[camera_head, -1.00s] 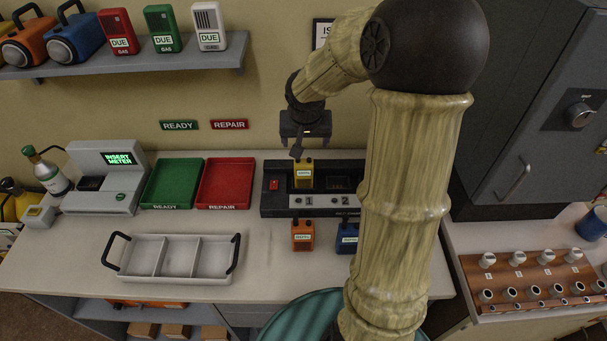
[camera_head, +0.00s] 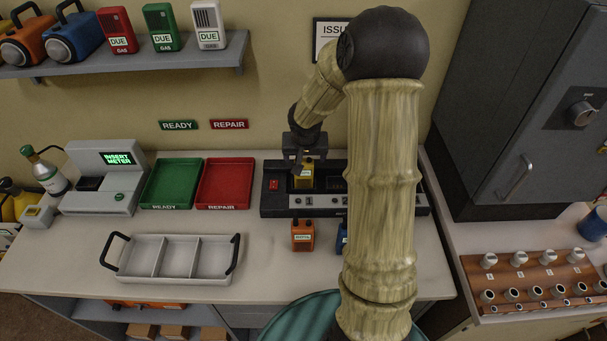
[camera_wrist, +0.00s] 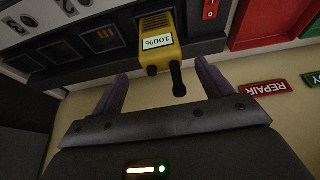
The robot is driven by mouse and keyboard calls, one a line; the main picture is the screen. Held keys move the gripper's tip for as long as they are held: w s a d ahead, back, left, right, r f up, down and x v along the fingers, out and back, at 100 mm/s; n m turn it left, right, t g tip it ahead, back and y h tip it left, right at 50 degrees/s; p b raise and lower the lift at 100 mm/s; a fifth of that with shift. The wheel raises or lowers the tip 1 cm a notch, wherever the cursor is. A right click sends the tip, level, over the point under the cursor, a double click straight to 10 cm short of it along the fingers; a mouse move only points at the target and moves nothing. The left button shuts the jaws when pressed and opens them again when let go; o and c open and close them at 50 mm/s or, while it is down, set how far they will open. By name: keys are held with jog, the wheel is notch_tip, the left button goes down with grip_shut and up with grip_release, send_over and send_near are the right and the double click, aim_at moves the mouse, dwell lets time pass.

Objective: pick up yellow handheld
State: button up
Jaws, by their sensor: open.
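The yellow handheld (camera_head: 304,178) stands upright in the first slot of the black charger (camera_head: 274,204) at the back of the counter. In the wrist view my gripper (camera_wrist: 158,88) is open. Its two fingers are spread to either side of the antenna end, and the handheld's body is beyond the fingertips. I see no contact.
An orange handheld (camera_head: 302,236) and a partly hidden blue handheld (camera_head: 342,238) stand in front of the charger. The red REPAIR tray (camera_head: 226,182) and green READY tray (camera_head: 172,182) lie to its left. A grey divided tray (camera_head: 172,278) is at the front left.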

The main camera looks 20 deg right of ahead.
aim_at(303, 162)
jog(key=x, duration=0.5)
jog(key=shift+w+a+f, duration=0.1)
jog(key=shift+a, duration=0.05)
dwell(0.3)
jog(key=c, duration=1.2)
notch_tip(303, 162, up, 10)
jog(key=shift+r+p, duration=0.1)
jog(key=shift+p, duration=0.7)
jog(key=shift+c, duration=0.2)
